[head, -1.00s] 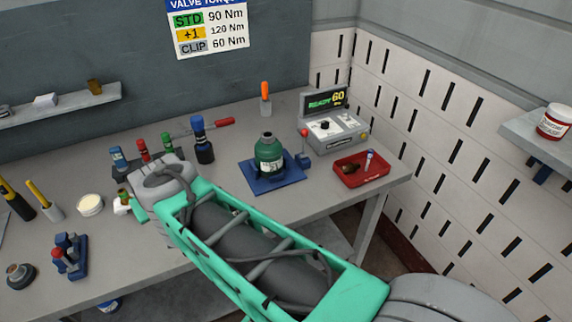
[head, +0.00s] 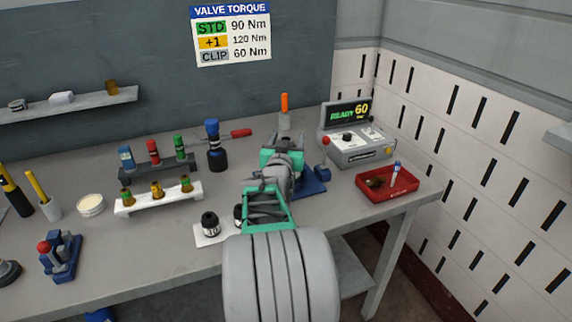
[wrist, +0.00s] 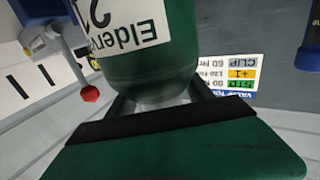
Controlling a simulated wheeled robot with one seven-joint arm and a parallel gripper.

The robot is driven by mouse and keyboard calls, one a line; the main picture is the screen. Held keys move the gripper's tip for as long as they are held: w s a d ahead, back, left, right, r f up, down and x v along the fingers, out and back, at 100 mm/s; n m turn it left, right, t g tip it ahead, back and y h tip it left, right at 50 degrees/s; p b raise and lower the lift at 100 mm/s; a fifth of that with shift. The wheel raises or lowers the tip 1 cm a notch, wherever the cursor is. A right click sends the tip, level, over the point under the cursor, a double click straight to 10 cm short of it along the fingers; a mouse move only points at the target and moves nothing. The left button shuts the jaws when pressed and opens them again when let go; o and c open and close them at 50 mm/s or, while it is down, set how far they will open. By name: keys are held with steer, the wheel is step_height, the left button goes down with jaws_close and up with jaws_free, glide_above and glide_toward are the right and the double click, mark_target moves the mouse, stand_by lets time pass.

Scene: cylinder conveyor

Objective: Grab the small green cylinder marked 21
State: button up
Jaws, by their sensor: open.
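The small green cylinder fills the top middle of the wrist view (wrist: 150,60), close up. Its white label shows part of "21" and "Elderv", turned over in the picture. My gripper (wrist: 160,98) is open, with its grey fingers at either side of the cylinder's near end. I cannot tell whether they touch it. In the head view my arm hides the cylinder, and part of the blue base plate (head: 314,187) shows to the right of the arm.
A small lever stand with a red knob (head: 323,165) is close on the right, before the READY 60 console (head: 358,148) and a red tray (head: 388,186). A blue-capped dark bottle (head: 216,148) and racks of small fittings stand left. An orange-handled tool (head: 285,108) stands behind.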

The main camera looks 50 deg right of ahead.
steer(key=shift+c, duration=0.6)
steer(key=c, duration=1.2)
steer(key=shift+f, duration=0.1)
steer(key=shift+f, duration=0.25)
steer(key=shift+r, duration=0.3)
